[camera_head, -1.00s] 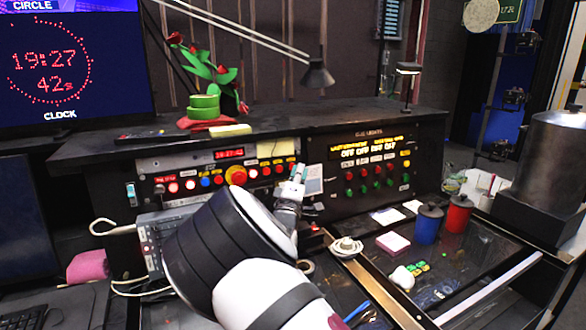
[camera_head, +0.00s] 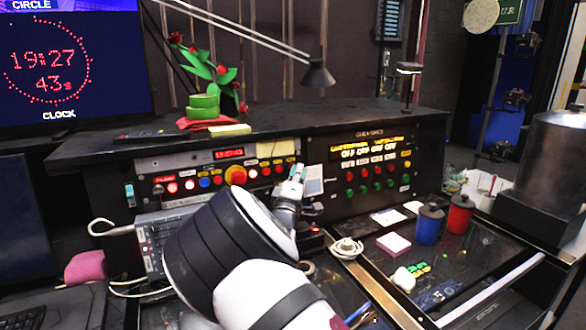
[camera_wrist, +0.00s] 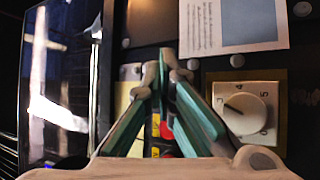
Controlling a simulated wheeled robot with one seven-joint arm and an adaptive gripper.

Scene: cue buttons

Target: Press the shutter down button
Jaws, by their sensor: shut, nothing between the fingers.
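My gripper (camera_head: 297,172) is shut and empty, in front of the right end of the left button panel (camera_head: 215,180). In the wrist view its fingers (camera_wrist: 168,62) meet over the panel. Red and yellow parts (camera_wrist: 166,130) show between the fingers. The left panel has a row of red and blue buttons and a large red button (camera_head: 235,174) on yellow. The labels are too small to read, so I cannot tell which is shutter down. The gripper hides part of the panel.
The cue light panel (camera_head: 375,172), with red and green buttons, stands at the right. A white dial (camera_wrist: 246,108) and a printed card (camera_wrist: 232,22) are near the fingers. A desk lamp (camera_head: 318,74) hangs above. Blue (camera_head: 429,225) and red (camera_head: 459,214) canisters stand on the right counter.

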